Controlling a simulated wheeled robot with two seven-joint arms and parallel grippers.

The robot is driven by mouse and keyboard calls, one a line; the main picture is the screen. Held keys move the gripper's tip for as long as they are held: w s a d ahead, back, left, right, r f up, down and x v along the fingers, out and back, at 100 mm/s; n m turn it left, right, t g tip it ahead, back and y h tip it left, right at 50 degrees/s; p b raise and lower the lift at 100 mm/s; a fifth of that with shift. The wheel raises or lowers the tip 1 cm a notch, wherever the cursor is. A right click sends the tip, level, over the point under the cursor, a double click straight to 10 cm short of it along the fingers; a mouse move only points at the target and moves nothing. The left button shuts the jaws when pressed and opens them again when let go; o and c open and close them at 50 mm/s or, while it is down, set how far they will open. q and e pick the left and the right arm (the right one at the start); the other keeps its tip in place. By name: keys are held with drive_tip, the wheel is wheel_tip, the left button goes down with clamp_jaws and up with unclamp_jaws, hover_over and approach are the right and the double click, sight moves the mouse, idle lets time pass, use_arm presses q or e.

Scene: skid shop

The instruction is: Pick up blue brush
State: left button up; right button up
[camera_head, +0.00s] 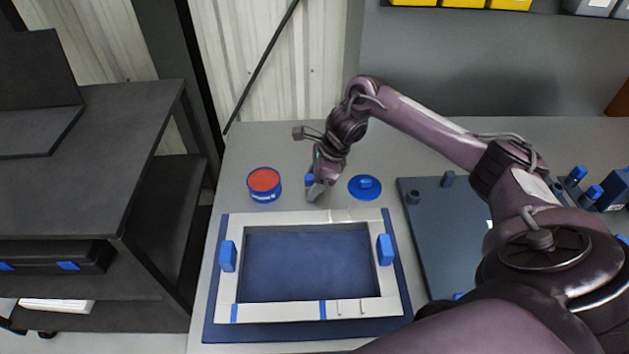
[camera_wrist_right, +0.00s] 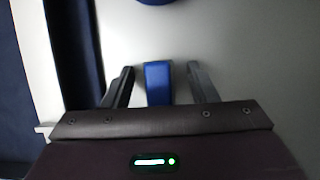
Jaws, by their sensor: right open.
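The blue brush (camera_head: 309,180) shows in the head view as a small blue piece beside my right gripper, which hides most of it. In the right wrist view a blue block-like part of the brush (camera_wrist_right: 158,83) stands between the two dark fingers. My right gripper (camera_head: 314,190) is low over the grey table, behind the white frame. In the wrist view the right gripper (camera_wrist_right: 163,88) is open, with a gap on each side of the blue part. My left gripper is not in view.
A red-topped can (camera_head: 264,181) stands left of the gripper and a blue lid-like disc (camera_head: 365,187) lies right of it. In front is a white frame (camera_head: 310,222) with blue handles on a blue board. A dark board (camera_head: 440,240) lies right. A dark bench (camera_head: 90,150) stands left.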

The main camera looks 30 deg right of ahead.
sight(307, 175)
drive_tip(key=shift+c, duration=0.4)
drive_tip(key=c, duration=1)
wheel_tip(307, 175, up, 5)
drive_tip(key=shift+w+r+b, duration=0.1)
drive_tip(key=shift+b, duration=0.3)
wheel_tip(307, 175, up, 15)
drive_tip(key=p, duration=0.5)
drive_tip(key=shift+p, duration=0.35)
drive_tip(key=o, duration=0.4)
drive_tip(key=shift+c, duration=1.4)
